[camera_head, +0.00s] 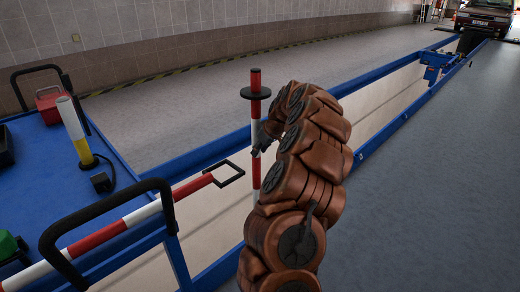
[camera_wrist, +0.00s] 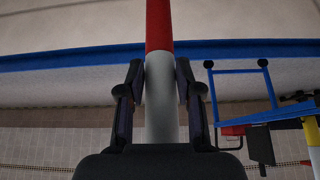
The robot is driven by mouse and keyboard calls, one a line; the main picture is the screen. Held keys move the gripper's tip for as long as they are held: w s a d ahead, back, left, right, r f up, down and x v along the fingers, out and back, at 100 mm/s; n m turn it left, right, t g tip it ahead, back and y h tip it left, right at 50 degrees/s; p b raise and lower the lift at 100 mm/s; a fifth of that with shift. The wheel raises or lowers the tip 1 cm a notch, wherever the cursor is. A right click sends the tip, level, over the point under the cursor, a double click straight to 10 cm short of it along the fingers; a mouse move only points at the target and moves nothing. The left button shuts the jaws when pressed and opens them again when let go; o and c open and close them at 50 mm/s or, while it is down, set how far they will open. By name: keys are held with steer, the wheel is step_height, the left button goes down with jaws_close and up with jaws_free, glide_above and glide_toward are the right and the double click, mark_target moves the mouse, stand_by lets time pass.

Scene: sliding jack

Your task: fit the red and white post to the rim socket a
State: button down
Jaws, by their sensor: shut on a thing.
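The red and white post (camera_head: 256,170) stands close to upright in the head view, with a black disc (camera_head: 255,93) near its top. My gripper (camera_head: 263,137) is shut on a white band of the post, below the disc. In the wrist view the post (camera_wrist: 159,30) runs between my two fingers (camera_wrist: 159,85), a finger on each side. The post's lower part shows against the pale pit, in front of the far blue rim (camera_head: 205,156). I cannot make out rim socket a, nor whether the post's lower end touches anything.
A red and white bar (camera_head: 110,230) with a black loop end reaches over the pit from the left. A blue platform (camera_head: 40,160) carries a white and yellow post (camera_head: 75,130) and a red box (camera_head: 52,105). Grey floor (camera_head: 430,200) is clear at right.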

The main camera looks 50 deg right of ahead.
steer(key=shift+f, duration=0.4)
steer(key=c, duration=0.7)
jaws_free()
steer(key=v, duration=1.2)
